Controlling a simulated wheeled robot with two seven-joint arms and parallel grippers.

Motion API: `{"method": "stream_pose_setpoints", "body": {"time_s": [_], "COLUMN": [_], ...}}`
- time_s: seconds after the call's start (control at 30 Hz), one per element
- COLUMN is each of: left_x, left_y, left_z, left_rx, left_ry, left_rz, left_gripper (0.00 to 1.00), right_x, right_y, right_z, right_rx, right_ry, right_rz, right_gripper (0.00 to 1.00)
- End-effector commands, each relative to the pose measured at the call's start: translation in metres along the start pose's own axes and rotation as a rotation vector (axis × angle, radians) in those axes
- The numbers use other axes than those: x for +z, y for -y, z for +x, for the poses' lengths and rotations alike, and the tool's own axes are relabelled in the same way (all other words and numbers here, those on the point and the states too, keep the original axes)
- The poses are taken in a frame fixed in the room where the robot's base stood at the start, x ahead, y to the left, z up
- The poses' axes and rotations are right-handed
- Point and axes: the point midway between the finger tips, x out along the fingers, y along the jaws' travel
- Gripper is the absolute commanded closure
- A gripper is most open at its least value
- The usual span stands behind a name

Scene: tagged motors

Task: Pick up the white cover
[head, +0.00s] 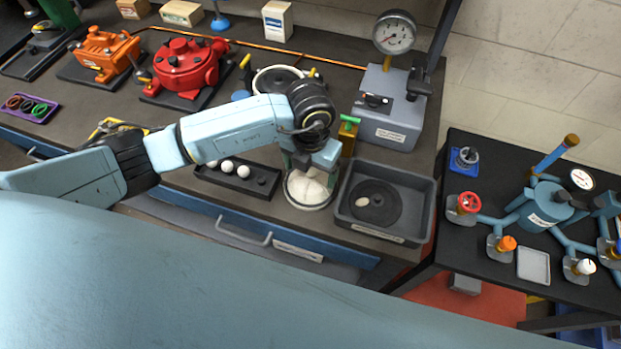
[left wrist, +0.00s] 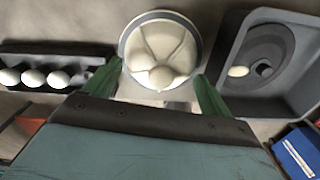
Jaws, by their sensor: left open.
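The white cover (head: 308,190) is a round, dished piece with raised ribs and a grey rim, lying on the workbench between a black ball tray and a grey bin. It also shows in the left wrist view (left wrist: 160,52), top centre. My left gripper (head: 312,168) is directly over it, pointing down. In the left wrist view its two green fingers (left wrist: 157,92) are open, one on each side of the cover's near part. I cannot tell whether they touch it. The arm hides the cover's far edge in the head view. My right gripper is not in view.
A black tray (head: 214,181) with white balls lies left of the cover. A grey bin (head: 345,205) holding a dark ring and a white oval piece stands close on the right. Behind are a gauge tester (head: 386,115) and a red motor (head: 187,68). The bench's front edge is near.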

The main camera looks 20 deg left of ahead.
Motion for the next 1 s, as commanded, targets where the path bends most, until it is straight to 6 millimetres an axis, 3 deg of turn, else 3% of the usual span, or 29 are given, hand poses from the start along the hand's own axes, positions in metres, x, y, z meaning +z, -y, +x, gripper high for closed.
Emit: {"method": "stream_pose_setpoints", "body": {"time_s": [0.33,0.67,0.87,0.93,0.97,1.0], "left_x": [0.000,0.000,0.001,0.001,0.001,0.001], "left_y": [0.001,0.000,0.001,0.000,0.000,0.000], "left_z": [0.010,0.009,0.008,0.005,0.003,-0.001], "left_rx": [-0.001,-0.001,-0.001,-0.002,-0.002,-0.001], "left_ry": [0.000,0.000,0.002,0.003,0.004,0.004], "left_rz": [0.001,0.000,0.000,0.000,0.001,0.001], "left_gripper": [0.18,0.60,0.60,0.67,1.00,1.00], "right_x": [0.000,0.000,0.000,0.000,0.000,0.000], "right_y": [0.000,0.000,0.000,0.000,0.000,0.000], "right_z": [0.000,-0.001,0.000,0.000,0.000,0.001], "right_rx": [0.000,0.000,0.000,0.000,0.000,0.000], "right_ry": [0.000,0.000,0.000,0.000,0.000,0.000], "right_rz": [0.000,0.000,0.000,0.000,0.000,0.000], "right_gripper": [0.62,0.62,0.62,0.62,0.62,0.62]}}
